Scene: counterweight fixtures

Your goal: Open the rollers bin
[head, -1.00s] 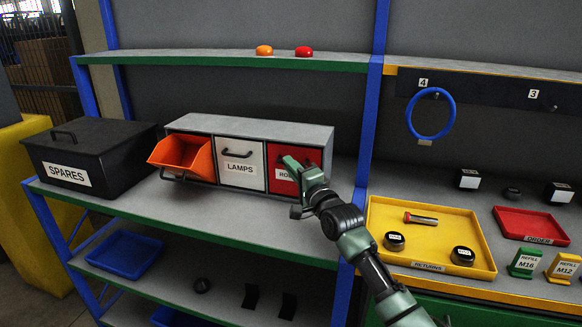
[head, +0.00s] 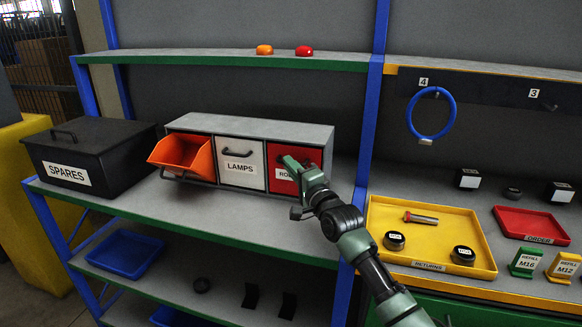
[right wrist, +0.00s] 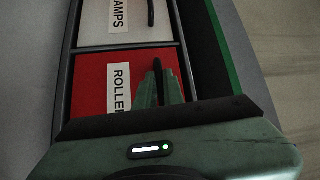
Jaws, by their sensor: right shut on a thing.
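The rollers bin (head: 281,181) is the red front at the right end of a grey three-bin cabinet (head: 262,131). It is closed, flush with the white lamps bin (head: 239,167) beside it. My right gripper (head: 292,163) is at its front and covers part of the label. In the right wrist view, the red front (right wrist: 92,80) carries a label of which "ROLLER" shows. There the fingers of my right gripper (right wrist: 158,88) are shut on the bin's dark handle (right wrist: 157,68). My left gripper is not in view.
The orange bin (head: 182,154) at the cabinet's left end is tilted open. A black SPARES box (head: 90,150) stands left of it. A yellow returns tray (head: 430,262) with several items lies right of my arm. Clear shelf lies in front of the cabinet.

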